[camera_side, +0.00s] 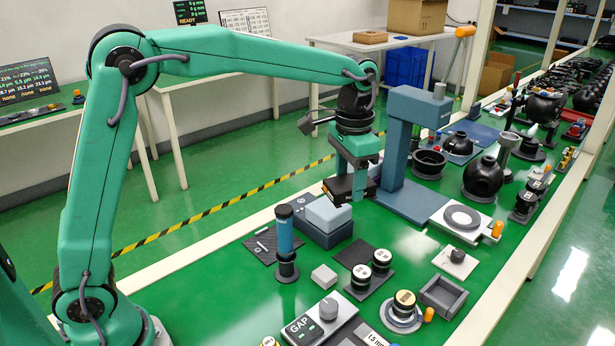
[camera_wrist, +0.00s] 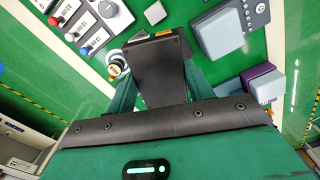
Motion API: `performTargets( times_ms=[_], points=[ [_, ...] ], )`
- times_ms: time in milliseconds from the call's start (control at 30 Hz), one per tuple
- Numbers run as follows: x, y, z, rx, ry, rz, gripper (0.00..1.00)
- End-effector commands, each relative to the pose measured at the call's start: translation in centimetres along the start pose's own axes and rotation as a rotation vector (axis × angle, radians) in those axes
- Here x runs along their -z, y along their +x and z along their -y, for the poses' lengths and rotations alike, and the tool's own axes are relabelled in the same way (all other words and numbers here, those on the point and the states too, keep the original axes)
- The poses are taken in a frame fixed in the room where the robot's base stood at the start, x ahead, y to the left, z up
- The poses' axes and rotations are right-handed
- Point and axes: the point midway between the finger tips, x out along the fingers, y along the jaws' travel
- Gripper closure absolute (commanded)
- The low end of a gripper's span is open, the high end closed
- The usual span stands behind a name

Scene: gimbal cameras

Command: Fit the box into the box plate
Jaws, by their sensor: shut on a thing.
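My gripper (camera_side: 352,178) points down, shut on a dark box (camera_side: 341,189). In the wrist view the dark box (camera_wrist: 160,72) sits between the green fingers, with orange marks along its far edge. The box is held in the air, behind and above a pale blue block on a dark blue base; the side view shows no contact between them. A grey open-topped square holder (camera_side: 460,304), which looks like the box plate, lies on the green table at front right, apart from the box. I cannot make that holder out in the wrist view.
The pale block (camera_side: 328,213) sits on its dark blue base (camera_side: 325,237), beside a blue cylinder (camera_side: 285,230) on a stand. A blue-grey column (camera_side: 398,140) stands close right of my gripper. Several black-and-gold cylinders and a gap gauge (camera_side: 318,325) occupy the front.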

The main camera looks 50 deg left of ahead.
Motion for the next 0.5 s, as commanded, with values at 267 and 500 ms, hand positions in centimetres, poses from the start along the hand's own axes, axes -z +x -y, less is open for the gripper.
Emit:
performTargets(
  times_ms=[267,500],
  points=[
    [-1.7,-0.1,3.6,0.001,0.215,-0.003,0.74],
    [-3.4,-0.1,6.4,0.001,0.407,-0.002,0.74]
  ],
)
